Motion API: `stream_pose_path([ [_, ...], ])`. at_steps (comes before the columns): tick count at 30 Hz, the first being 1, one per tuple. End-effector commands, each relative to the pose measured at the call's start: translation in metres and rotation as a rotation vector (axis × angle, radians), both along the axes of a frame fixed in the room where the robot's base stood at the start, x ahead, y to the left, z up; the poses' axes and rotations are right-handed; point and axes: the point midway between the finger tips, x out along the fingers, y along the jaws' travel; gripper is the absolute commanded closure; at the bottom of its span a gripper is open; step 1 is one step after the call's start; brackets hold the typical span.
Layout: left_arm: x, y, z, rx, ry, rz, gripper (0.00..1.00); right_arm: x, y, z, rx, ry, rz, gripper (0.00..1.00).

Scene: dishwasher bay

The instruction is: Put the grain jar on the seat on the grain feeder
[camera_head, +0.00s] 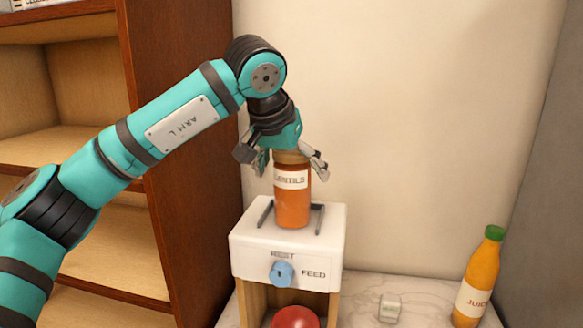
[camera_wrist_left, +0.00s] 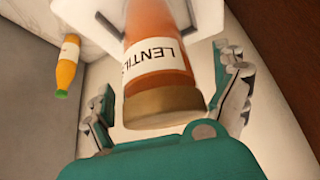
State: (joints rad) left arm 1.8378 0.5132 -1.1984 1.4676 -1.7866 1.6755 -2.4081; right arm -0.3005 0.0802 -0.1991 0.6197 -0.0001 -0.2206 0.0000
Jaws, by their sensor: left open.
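The grain jar (camera_head: 292,205), orange-red with a white "LENTILS" label and a brown lid, stands upright on top of the white grain feeder (camera_head: 255,250), between two dark rails of the seat (camera_head: 319,219). My left gripper (camera_head: 291,165) is above and around the jar's lid, with its fingers spread. In the left wrist view the jar (camera_wrist_left: 165,80) points its lid toward my palm, and the open fingers of the left gripper (camera_wrist_left: 170,95) stand on both sides, apart from it. The jar's underside is hidden. My right gripper is not in view.
The feeder has a blue knob (camera_head: 282,273) marked "REST" and "FEED", and a red object (camera_head: 296,318) beneath. A juice bottle (camera_head: 477,280) stands at the right, with a small pale block (camera_head: 389,307) between. A brown shelf unit (camera_head: 185,130) is close on the left.

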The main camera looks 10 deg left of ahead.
Motion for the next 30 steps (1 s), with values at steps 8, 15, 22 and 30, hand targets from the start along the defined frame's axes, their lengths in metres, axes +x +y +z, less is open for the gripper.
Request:
stream_pose_path([
  [8, -0.007, 0.001, 0.015, -0.002, -0.004, 0.0, 0.02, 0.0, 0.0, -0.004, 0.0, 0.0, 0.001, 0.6],
  [15, -0.035, 0.007, 0.058, -0.002, -0.005, -0.001, 0.02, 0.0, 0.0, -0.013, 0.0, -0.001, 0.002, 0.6],
  [22, -0.056, 0.011, 0.092, 0.0, -0.002, 0.0, 0.02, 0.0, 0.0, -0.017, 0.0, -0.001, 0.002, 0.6],
  [30, -0.064, 0.013, 0.104, 0.0, 0.001, 0.0, 0.02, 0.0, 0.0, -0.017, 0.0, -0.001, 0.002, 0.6],
])
